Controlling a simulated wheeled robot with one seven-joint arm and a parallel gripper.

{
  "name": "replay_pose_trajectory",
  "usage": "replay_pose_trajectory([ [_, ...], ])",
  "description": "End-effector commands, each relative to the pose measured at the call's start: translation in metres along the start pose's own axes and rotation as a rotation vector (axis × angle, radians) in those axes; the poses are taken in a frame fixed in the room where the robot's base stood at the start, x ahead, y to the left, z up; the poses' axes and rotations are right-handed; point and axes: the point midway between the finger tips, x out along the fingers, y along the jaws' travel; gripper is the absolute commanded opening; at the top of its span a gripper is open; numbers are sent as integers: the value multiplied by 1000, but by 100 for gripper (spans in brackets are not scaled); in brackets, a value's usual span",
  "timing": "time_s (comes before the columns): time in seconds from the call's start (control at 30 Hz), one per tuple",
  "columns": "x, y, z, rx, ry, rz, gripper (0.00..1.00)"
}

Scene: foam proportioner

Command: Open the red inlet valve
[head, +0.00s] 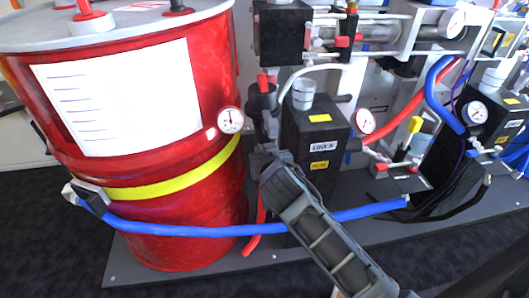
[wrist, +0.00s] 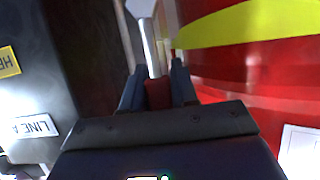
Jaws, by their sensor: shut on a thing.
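My gripper (wrist: 156,78) is in the wrist view with its two dark fingers on either side of a red handle (wrist: 157,95). The fingers are shut on this handle, which I take to be the red inlet valve's. A pale metal stem (wrist: 150,48) runs from the handle to a light-coloured end at the top of the picture. In the head view my gripper (head: 264,158) reaches in between the red drum and a black box, and the held handle is hidden behind it.
The red drum (head: 205,90) with a yellow band stands close on the left. A black box (head: 318,130) with labels stands close on the right. A blue hose (head: 180,231) crosses low in front. Gauges and red and blue hoses fill the right side.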

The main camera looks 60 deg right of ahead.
Motion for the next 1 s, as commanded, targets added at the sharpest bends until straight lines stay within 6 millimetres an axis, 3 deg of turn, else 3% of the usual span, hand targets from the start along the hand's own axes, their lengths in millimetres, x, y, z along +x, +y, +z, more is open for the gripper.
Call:
replay_pose_trajectory([
  [0.2, 0, 2, 2, 2, -5, 3, 0],
  [0.23, 0, 2, 2, 2, -5, 3, 30],
  [0.43, 0, 1, 2, 1, -3, 3, 49],
  [0.77, -6, 0, 1, -1, -3, 1, 49],
  [1.0, -43, 1, 1, -2, -4, 2, 49],
])
